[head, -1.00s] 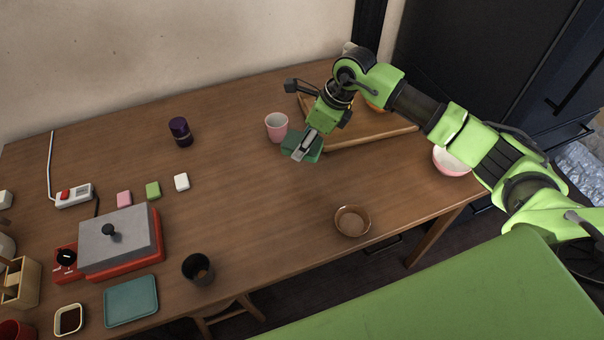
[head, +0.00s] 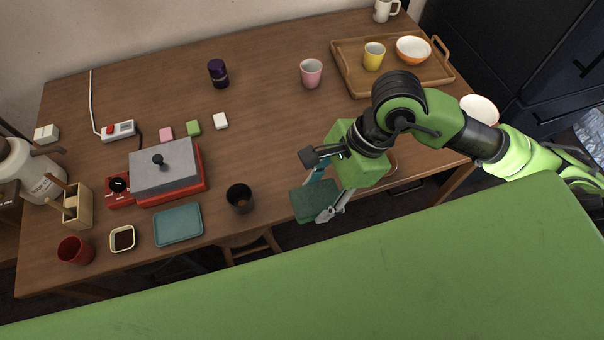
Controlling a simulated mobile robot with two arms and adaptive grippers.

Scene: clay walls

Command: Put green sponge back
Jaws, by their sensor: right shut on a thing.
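The green sponge, a dark green flat block (head: 312,203), is in my right gripper (head: 328,200). The right gripper is shut on it, with a finger along its right side. It is held near the table's front edge; its height above the table is hard to tell. My left gripper is not in view.
A teal tray (head: 178,224), dark cup (head: 240,198) and red griddle with grey lid (head: 166,172) stand at left. A pink cup (head: 311,73) stands beside a wooden tray (head: 352,65) at the back. A brown bowl is mostly hidden behind my arm. The table's middle is clear.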

